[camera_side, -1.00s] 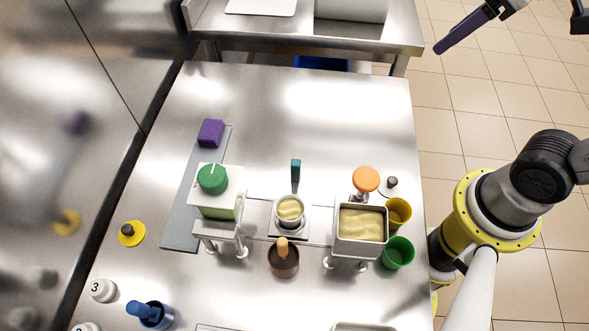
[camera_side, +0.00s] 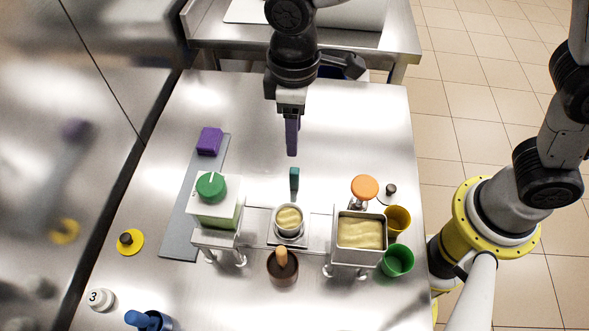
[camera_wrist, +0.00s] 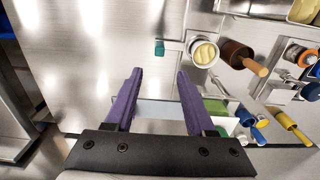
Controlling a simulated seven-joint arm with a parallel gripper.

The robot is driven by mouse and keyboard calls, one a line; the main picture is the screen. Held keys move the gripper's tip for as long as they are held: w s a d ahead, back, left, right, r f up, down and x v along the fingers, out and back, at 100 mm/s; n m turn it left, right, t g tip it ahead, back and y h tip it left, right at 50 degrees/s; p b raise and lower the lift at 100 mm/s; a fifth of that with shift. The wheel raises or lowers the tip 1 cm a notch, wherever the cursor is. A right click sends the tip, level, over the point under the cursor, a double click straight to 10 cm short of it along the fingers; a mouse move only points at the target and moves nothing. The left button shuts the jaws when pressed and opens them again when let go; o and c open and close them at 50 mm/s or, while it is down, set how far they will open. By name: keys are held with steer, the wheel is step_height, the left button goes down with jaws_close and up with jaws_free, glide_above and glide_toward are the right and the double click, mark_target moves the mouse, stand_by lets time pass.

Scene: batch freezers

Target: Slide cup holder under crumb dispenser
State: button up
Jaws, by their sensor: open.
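The cup holder (camera_side: 288,241) is a small metal carriage with an upright teal handle (camera_side: 294,179) at its back. A metal cup (camera_side: 288,219) filled with pale yellow stuff sits in it. It stands between a box with a green knob (camera_side: 211,187) on the left and a metal bin of pale crumbs (camera_side: 362,232) with an orange knob (camera_side: 365,187) on the right. The bin looks like the crumb dispenser. My gripper (camera_side: 292,153) has purple fingers, open and empty, pointing down behind the teal handle. The wrist view shows the handle (camera_wrist: 159,47) beyond the fingertips (camera_wrist: 160,76), apart from them.
A brown pot with a wooden handle (camera_side: 283,268) stands in front of the holder. Yellow (camera_side: 398,219) and green (camera_side: 397,261) cups stand right of the bin. A purple block (camera_side: 209,141) and a grey strip (camera_side: 180,236) lie left. The table's back half is mostly clear.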

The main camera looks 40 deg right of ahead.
mark_target(294, 170)
step_height(294, 170, down, 13)
stand_by(0.4)
steer(key=shift+c, duration=0.3)
jaws_close()
stand_by(1.1)
